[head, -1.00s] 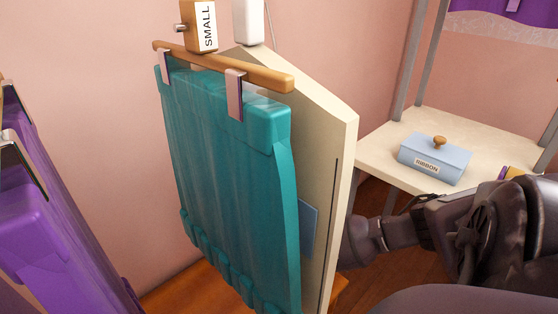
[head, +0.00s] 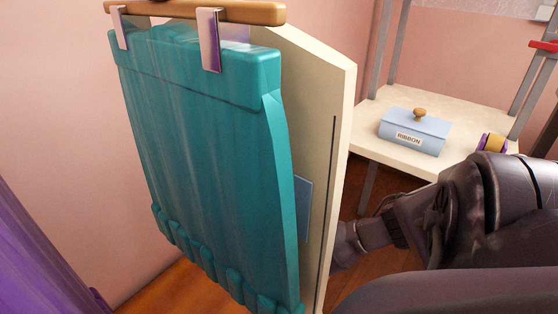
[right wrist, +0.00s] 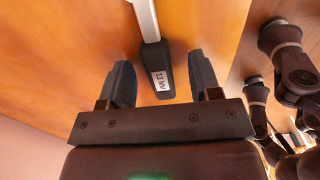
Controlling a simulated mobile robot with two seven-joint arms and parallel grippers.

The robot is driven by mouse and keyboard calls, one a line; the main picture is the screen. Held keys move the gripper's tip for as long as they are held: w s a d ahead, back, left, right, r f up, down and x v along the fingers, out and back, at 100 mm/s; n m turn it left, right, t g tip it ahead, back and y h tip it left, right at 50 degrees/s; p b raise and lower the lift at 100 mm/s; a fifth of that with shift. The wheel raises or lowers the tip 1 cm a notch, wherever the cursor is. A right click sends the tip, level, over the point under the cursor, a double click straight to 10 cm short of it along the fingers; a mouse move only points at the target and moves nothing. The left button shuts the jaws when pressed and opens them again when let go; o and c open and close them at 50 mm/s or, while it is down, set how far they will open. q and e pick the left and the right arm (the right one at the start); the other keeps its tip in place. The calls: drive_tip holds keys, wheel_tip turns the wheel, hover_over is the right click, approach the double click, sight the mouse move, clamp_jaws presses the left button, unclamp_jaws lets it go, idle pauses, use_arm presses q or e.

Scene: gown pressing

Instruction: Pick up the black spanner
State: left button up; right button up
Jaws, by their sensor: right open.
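The spanner (right wrist: 157,70) shows in the right wrist view. It has a black handle end with a white label that seems to read "13 MM", and a pale shaft running up out of the picture. It lies along an orange-brown wooden surface (right wrist: 70,50). My right gripper (right wrist: 159,66) is open, with one finger on each side of the black handle and visible gaps between. In the head view my right arm comes in from the right and passes behind the pale board, so the gripper and spanner are hidden there. My left gripper is not in view.
In the head view a teal gown (head: 205,150) hangs by clips from a wooden hanger (head: 195,11) in front of a pale board (head: 325,110). A blue ribbon box (head: 414,132) and a spool (head: 492,143) stand on a cream shelf (head: 380,120). Purple cloth (head: 35,250) is at lower left.

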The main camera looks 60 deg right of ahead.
drive_tip(key=shift+f, duration=0.3)
drive_tip(key=shift+w+r, duration=0.1)
drive_tip(key=shift+r, duration=0.05)
drive_tip(key=c, duration=1)
drive_tip(key=shift+r, duration=0.15)
drive_tip(key=shift+c, duration=0.2)
drive_tip(key=r+p, duration=0.1)
drive_tip(key=r, duration=0.3)
drive_tip(key=r+p, duration=0.1)
drive_tip(key=r, duration=0.1)
drive_tip(key=shift+w+r+p, duration=0.1)
drive_tip(key=shift+w+p, duration=0.15)
drive_tip(key=shift+p, duration=0.05)
use_arm(q)
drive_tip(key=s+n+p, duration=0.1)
drive_tip(key=p, duration=0.1)
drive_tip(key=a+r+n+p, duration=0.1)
drive_tip(key=p, duration=0.1)
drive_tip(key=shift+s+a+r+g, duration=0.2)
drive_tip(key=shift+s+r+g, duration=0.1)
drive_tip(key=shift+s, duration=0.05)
use_arm(e)
wheel_tip(320, 180, up, 14)
drive_tip(key=shift+s+f, duration=0.25)
drive_tip(key=shift+s, duration=0.05)
